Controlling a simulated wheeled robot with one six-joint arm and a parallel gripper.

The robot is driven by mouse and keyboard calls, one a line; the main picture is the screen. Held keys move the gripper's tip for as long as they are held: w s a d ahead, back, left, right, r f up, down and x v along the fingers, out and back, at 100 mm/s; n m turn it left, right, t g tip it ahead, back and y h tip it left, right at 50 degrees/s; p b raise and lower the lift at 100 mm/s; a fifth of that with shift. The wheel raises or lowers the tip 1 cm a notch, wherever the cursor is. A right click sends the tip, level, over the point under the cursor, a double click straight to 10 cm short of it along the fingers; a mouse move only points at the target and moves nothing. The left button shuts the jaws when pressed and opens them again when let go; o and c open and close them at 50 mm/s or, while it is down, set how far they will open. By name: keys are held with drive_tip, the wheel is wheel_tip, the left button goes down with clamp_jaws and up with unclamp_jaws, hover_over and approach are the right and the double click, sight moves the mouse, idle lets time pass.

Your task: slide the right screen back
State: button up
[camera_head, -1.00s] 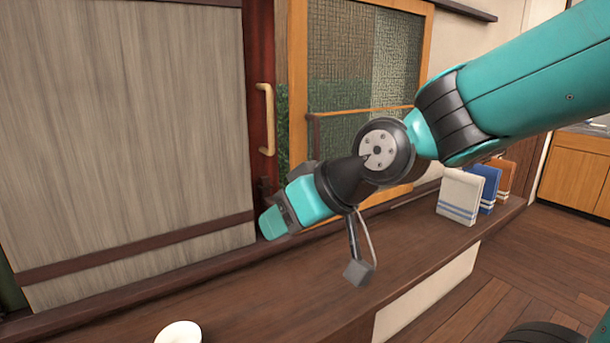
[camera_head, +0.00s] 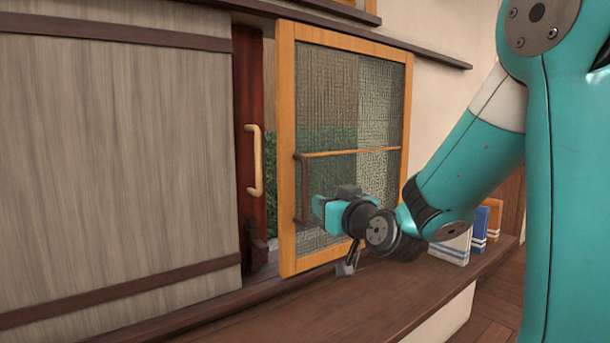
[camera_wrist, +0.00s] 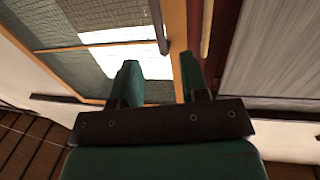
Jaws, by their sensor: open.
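The right screen (camera_head: 340,88) is an orange-framed panel of textured glass, with a narrow gap between its left edge and the dark red post. Its dark upright handle (camera_head: 301,188) is on the left side of the frame. My gripper (camera_head: 316,207) is at the handle's lower part, just to its right in the picture; contact cannot be told. In the wrist view my two green fingers (camera_wrist: 160,78) are apart with nothing between them. The dark handle (camera_wrist: 158,24) shows beyond the fingertips, and the orange frame edge (camera_wrist: 178,35) runs beside it.
A grey wooden panel (camera_head: 115,150) fills the left, with a dark red post and a pale wooden handle (camera_head: 255,160). A brown ledge (camera_head: 330,305) runs below. A white book (camera_head: 452,246), a blue one and an orange one stand on it at right, behind my arm.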

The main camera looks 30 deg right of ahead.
sight(306, 191)
drive_tip(key=w+p, duration=0.3)
drive_tip(key=w+d+p, duration=0.1)
drive_tip(key=w+p, duration=0.3)
drive_tip(key=w+d+p, duration=0.1)
drive_tip(key=w+p, duration=0.3)
drive_tip(key=shift+r, duration=0.2)
drive_tip(key=shift+w+d+f+p, duration=0.15)
drive_tip(key=shift+w+f+p, duration=0.1)
drive_tip(key=shift+w+p, duration=0.3)
drive_tip(key=shift+w, duration=0.1)
clamp_jaws()
